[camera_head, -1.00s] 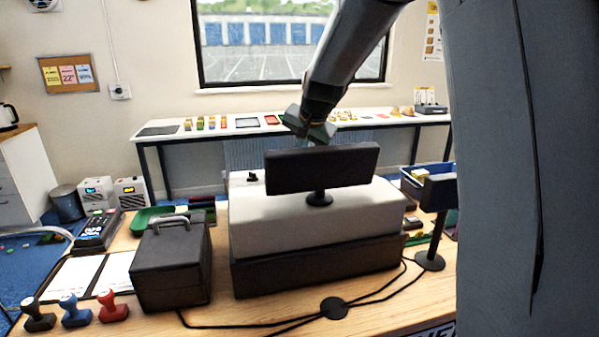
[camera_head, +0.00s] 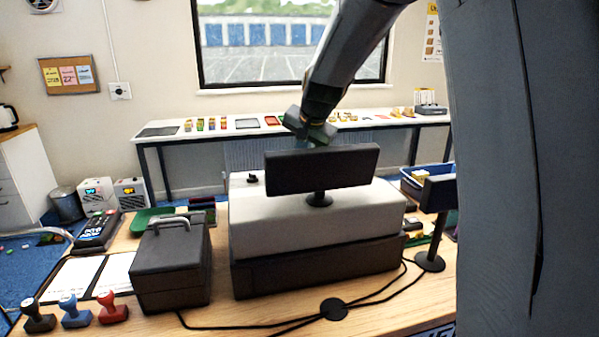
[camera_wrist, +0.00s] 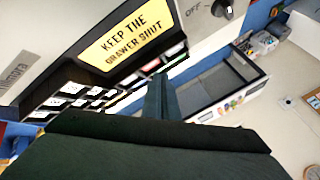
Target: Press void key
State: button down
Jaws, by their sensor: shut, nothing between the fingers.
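The cash register (camera_head: 310,228) stands on the near desk with its back to my body camera. A dark display (camera_head: 322,168) on a post rises from it. My gripper (camera_head: 310,138) is beyond the display, partly hidden by it. In the wrist view my gripper's fingers (camera_wrist: 161,97) are together and empty, over or near the key panel (camera_wrist: 28,95). The panel has white keys (camera_wrist: 72,88) at left and a row with coloured keys, one red (camera_wrist: 152,65), closer to the fingers. Key labels are too small to read, so I cannot tell which is the void key. Contact cannot be told.
A yellow sign (camera_wrist: 127,33) reads "KEEP THE DRAWER SHUT". A switch knob (camera_wrist: 222,8) beside "OFF" is nearby. A dark box (camera_head: 172,264), several stamps (camera_head: 75,311) and a card terminal (camera_head: 97,232) stand left of the register. A small display on a stand (camera_head: 437,195) is at right.

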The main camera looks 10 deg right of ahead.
jog(key=shift+f, duration=0.15)
dwell(0.7)
jog(key=shift+s+f, duration=0.1)
jog(key=shift+f, duration=0.15)
jog(key=shift+s+f+b, duration=0.1)
jog(key=shift+f+b, duration=0.2)
jog(key=shift+f, duration=0.1)
dwell(0.9)
jog(key=shift+r, duration=0.15)
jog(key=shift+r+p, duration=0.65)
jog(key=shift+p, duration=0.1)
jog(key=shift+w, duration=0.2)
jog(key=shift+w+r+p, duration=0.25)
jog(key=shift+r+p, duration=0.7)
jog(key=shift+r, duration=0.3)
jog(key=shift+w+r+p, duration=0.25)
jog(key=shift+r+p, duration=0.7)
jog(key=shift+r, duration=0.3)
jog(key=shift+a, duration=0.1)
